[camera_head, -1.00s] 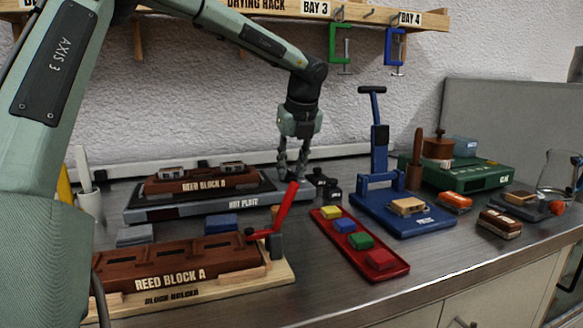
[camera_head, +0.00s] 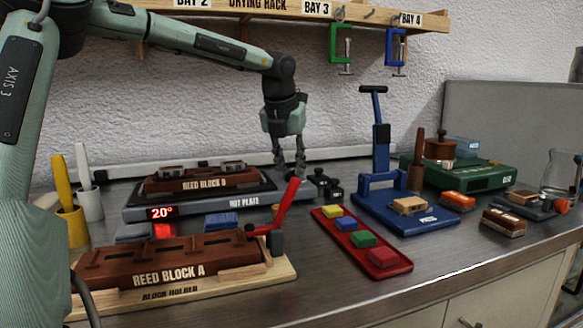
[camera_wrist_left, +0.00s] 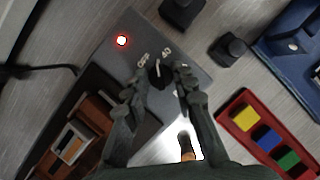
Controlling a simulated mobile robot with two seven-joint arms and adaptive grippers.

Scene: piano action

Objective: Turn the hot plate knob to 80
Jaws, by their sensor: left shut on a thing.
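The hot plate (camera_head: 190,212) is a grey slab with a dark top on the bench. A red-lit display (camera_head: 162,213) near its front left reads 20°. My left gripper (camera_head: 290,172) points down at the plate's right end. In the left wrist view, its fingers are shut on the small black knob (camera_wrist_left: 160,74). A red lamp (camera_wrist_left: 121,40) glows on the plate's corner. My right gripper is out of view.
Reed block B (camera_head: 200,182) sits on the hot plate. Reed block A (camera_head: 165,266) lies in front in its wooden holder, with a raised red lever (camera_head: 285,206). A red tray (camera_head: 335,235) and a blue press (camera_head: 400,215) stand to the right.

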